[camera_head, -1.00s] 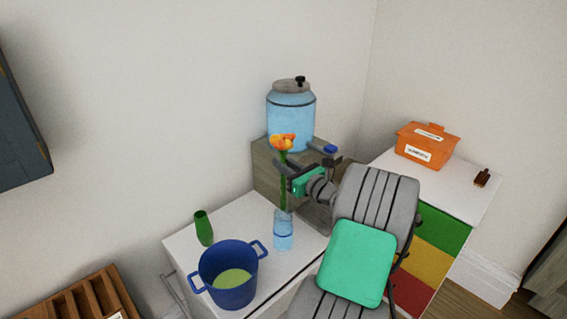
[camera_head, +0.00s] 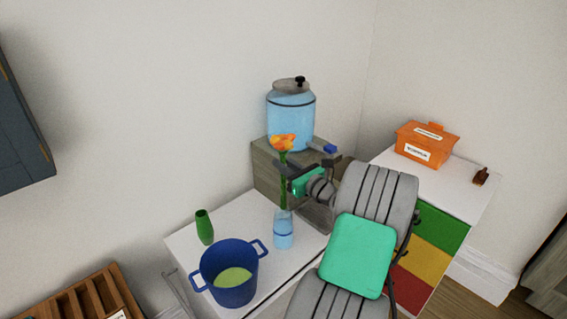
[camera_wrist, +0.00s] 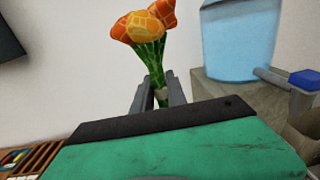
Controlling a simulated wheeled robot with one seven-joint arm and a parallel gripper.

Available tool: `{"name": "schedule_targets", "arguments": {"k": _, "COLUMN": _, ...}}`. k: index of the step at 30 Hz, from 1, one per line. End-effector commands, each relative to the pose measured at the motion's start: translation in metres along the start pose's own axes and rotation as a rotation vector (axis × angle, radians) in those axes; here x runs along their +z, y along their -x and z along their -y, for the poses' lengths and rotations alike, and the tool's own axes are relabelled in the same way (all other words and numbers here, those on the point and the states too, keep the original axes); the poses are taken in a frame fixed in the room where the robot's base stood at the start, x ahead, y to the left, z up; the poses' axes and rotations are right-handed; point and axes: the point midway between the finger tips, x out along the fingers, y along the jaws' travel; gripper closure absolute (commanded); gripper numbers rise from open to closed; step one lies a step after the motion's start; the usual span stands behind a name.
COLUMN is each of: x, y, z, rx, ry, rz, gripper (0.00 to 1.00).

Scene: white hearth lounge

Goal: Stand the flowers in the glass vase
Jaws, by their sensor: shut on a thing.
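The flowers (camera_head: 283,143) have orange blooms on green stems and stand upright. They also show in the wrist view (camera_wrist: 146,24), with the stems between my two fingers. My gripper (camera_head: 284,173) is shut on the stems below the blooms. The glass vase (camera_head: 283,232) is clear with blue water and stands on the white cabinet top directly below my gripper. The lower stem ends appear to be at or inside the vase mouth; the exact depth is hard to tell. The vase does not show in the wrist view.
A blue pot (camera_head: 228,284) with green contents and a green vase (camera_head: 204,227) stand left of the glass vase. A drink dispenser (camera_head: 291,117) sits on a wooden box (camera_head: 265,172) behind. An orange box (camera_head: 426,146) is at right.

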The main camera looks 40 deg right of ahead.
Motion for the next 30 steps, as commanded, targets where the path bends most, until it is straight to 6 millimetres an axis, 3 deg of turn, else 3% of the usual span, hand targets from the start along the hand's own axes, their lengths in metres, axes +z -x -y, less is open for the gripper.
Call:
{"name": "schedule_targets", "arguments": {"k": 14, "x": -0.001, "y": 0.0, "z": 0.0, "rx": 0.0, "ry": 0.0, "rz": 0.001, "gripper": 1.0}}
{"name": "schedule_targets", "arguments": {"k": 30, "x": -0.022, "y": 0.0, "z": 0.0, "rx": 0.0, "ry": 0.0, "rz": 0.001, "gripper": 1.0}}
